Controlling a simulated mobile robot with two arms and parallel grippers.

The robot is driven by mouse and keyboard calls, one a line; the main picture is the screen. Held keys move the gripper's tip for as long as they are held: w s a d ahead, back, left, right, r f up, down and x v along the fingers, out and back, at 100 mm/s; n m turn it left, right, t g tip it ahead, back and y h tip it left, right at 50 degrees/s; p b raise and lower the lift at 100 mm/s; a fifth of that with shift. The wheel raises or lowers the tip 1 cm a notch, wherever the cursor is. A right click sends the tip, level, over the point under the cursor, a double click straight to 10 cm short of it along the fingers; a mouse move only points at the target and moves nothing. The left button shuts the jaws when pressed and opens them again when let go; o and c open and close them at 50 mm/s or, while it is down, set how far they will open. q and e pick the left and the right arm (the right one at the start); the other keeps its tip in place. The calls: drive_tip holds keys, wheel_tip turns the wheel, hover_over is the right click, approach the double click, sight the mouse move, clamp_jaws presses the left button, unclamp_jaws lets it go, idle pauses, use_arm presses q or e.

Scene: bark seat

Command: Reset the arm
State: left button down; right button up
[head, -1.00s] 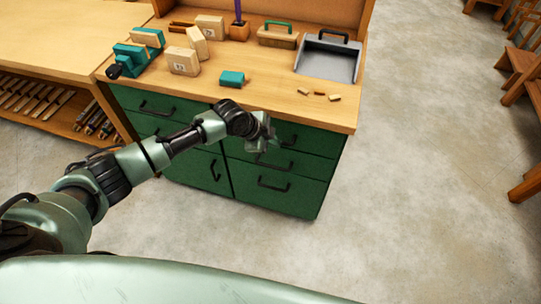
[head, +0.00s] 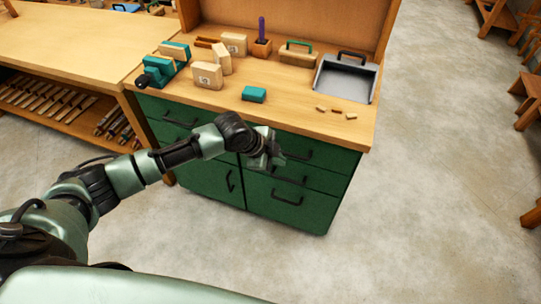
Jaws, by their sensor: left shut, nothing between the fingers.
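My left arm comes in from the left and reaches across the front of the green cabinet (head: 327,186). My left gripper (head: 275,152) hangs in front of the upper drawers, below the worktop edge. It is shut and holds nothing. I cannot tell from this view how close it is to the drawer handles. My right gripper is not in view.
The wooden worktop (head: 300,111) carries a teal block (head: 254,95), wooden blocks (head: 208,76), a teal vise (head: 168,62), a grey dustpan (head: 346,80) and small wood scraps (head: 337,111). A shelved bench (head: 75,48) stands left. Open floor (head: 440,170) lies right.

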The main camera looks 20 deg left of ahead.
use_arm(q)
drive_tip(key=s+a+f+n+y, duration=0.1)
drive_tip(key=s+a+f+n, duration=0.2)
drive_tip(key=f, duration=0.6)
drive_tip(key=s+a+f+n+y, duration=0.1)
drive_tip(key=s+a+f+n, duration=0.25)
drive_tip(key=f, duration=0.45)
drive_tip(key=s+a+f+n+y, duration=0.1)
drive_tip(key=s+a+f+n, duration=0.25)
drive_tip(key=f, duration=0.55)
drive_tip(key=s+a+f+n+g+y, duration=0.1)
drive_tip(key=s+f, duration=0.4)
drive_tip(key=s, duration=0.3)
drive_tip(key=s+a+f+n+g, duration=0.1)
drive_tip(key=s+f+n, duration=0.1)
drive_tip(key=s+f, duration=0.45)
drive_tip(key=s+d+f+n+g, duration=0.1)
drive_tip(key=s+f, duration=0.1)
drive_tip(key=s, duration=0.9)
drive_tip(key=s+d+f+n+g, duration=0.1)
drive_tip(key=s+d+f, duration=0.1)
drive_tip(key=s, duration=1)
drive_tip(key=shift+s+d+f, duration=0.2)
drive_tip(key=shift+f, duration=0.6)
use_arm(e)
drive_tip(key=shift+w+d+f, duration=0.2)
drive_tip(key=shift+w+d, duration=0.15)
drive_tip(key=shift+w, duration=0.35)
